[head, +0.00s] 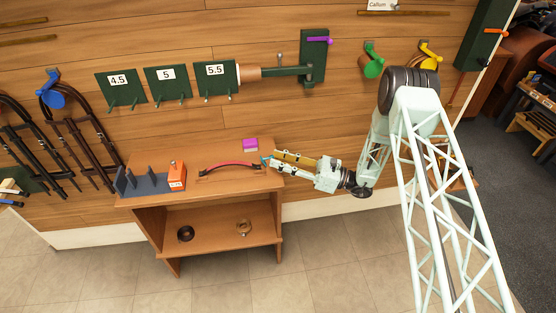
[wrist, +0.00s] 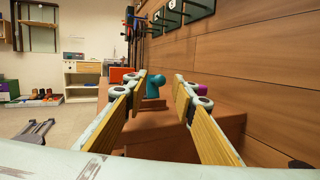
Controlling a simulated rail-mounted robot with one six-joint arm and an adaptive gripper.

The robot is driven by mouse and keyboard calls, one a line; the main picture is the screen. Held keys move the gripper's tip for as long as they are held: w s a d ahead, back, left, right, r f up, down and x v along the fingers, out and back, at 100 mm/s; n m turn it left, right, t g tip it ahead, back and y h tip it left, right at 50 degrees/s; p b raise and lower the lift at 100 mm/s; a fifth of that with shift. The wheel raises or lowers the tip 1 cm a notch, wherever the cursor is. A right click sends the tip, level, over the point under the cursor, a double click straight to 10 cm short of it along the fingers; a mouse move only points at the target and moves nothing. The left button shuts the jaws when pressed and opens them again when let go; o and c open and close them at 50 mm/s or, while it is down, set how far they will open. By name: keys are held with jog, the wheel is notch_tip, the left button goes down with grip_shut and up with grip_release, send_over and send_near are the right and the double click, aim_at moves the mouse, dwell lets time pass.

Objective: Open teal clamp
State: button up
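The teal clamp (head: 265,159) is small in the head view, at the right end of a red and dark curved strap (head: 230,165) on the wooden bench. In the wrist view a teal rounded piece (wrist: 153,88) stands ahead between my finger lines. My gripper (head: 274,161) reaches in from the right, low over the bench top, with its tips close to the teal clamp. In the wrist view my gripper (wrist: 161,78) is open, with a clear gap between the fingers. I cannot tell whether either finger touches the clamp. The clamp's lower part is hard to make out.
A magenta block (head: 250,144) lies behind the strap near the wall. An orange box (head: 176,174) and a dark slotted rack (head: 139,181) stand on the left of the bench (head: 205,203). Green numbered wall plates (head: 166,86) hang above. Rings lie on the lower shelf.

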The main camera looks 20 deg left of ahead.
jog(key=d+f, duration=0.2)
jog(key=d, duration=0.9)
jog(key=shift+w+d, duration=0.2)
jog(key=shift+w, duration=0.1)
jog(key=shift+r, duration=0.1)
dwell(0.3)
jog(key=s+d+r+n+g+h, duration=0.25)
jog(key=s+r, duration=0.35)
jog(key=r, duration=0.5)
jog(key=s+d+r+n+g+h, duration=0.1)
jog(key=s+r+n+h, duration=0.25)
jog(key=s+r, duration=0.45)
jog(key=s+d+r+n+g+h, duration=0.1)
jog(key=s+d+r+n+h, duration=0.2)
jog(key=r, duration=1)
jog(key=s+d+r+n+t+h, duration=0.3)
jog(key=s+d+r, duration=0.2)
jog(key=s+d, duration=0.3)
jog(key=s+d+r+n+t+h, duration=0.3)
jog(key=s+d, duration=0.6)
jog(key=s, duration=0.4)
jog(key=s+d+r+n+t+h, duration=0.3)
jog(key=s+d+r+h, duration=0.2)
jog(key=s, duration=0.6)
jog(key=d+r, duration=0.2)
jog(key=d, duration=0.1)
jog(key=shift+d, duration=0.15)
